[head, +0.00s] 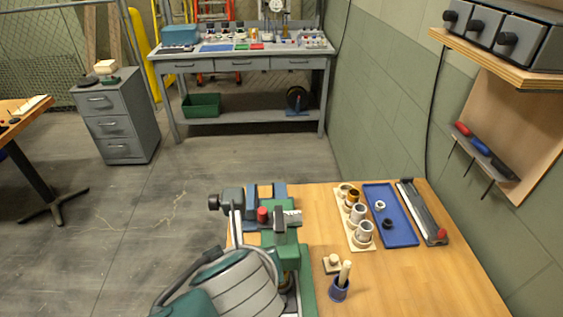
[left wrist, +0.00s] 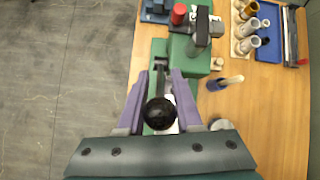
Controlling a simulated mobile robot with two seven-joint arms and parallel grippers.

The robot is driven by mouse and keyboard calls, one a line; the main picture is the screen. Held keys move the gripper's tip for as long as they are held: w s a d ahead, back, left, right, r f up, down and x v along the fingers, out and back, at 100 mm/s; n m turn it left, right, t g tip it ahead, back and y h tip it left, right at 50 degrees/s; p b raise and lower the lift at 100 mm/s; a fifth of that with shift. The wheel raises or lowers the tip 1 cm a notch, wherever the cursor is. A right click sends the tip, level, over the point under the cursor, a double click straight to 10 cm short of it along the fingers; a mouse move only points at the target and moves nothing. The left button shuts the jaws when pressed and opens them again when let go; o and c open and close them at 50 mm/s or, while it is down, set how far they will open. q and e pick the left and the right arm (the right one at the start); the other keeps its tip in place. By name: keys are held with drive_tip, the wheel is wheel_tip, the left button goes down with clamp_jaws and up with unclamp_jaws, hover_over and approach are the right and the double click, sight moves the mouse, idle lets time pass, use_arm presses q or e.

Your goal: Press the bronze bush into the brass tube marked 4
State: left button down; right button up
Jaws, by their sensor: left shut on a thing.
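My left gripper (left wrist: 159,90) has purple fingers closed around a round black knob (left wrist: 160,113) beside the green press (left wrist: 190,58). In the head view my left arm covers the lower part of the press (head: 291,256), and the fingers are not clear. A brass-coloured tube (head: 353,197) stands in the wooden rack (head: 343,216) with several paler tubes; no number is readable. I cannot make out the bronze bush, or whether anything sits under the press ram. My right gripper is not in view.
A blue tray (head: 402,228) holds a white ring (head: 380,205) and a dark ring (head: 387,223). A blue cup (head: 339,290) with a wooden stick and a small wooden block (head: 331,265) stand right of the press. The bench front right is clear.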

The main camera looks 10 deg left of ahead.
use_arm(q)
drive_tip(key=shift+w+a+r+g+p, duration=0.25)
drive_tip(key=shift+w+r+g+p, duration=0.3)
drive_tip(key=shift+w+g, duration=0.2)
drive_tip(key=shift+w+a, duration=0.1)
drive_tip(key=shift+w, duration=0.25)
drive_tip(key=shift+w+a, duration=0.2)
drive_tip(key=shift+w, duration=0.4)
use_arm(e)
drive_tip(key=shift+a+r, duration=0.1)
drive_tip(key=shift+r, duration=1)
use_arm(q)
drive_tip(key=c, duration=0.6)
unclamp_jaws()
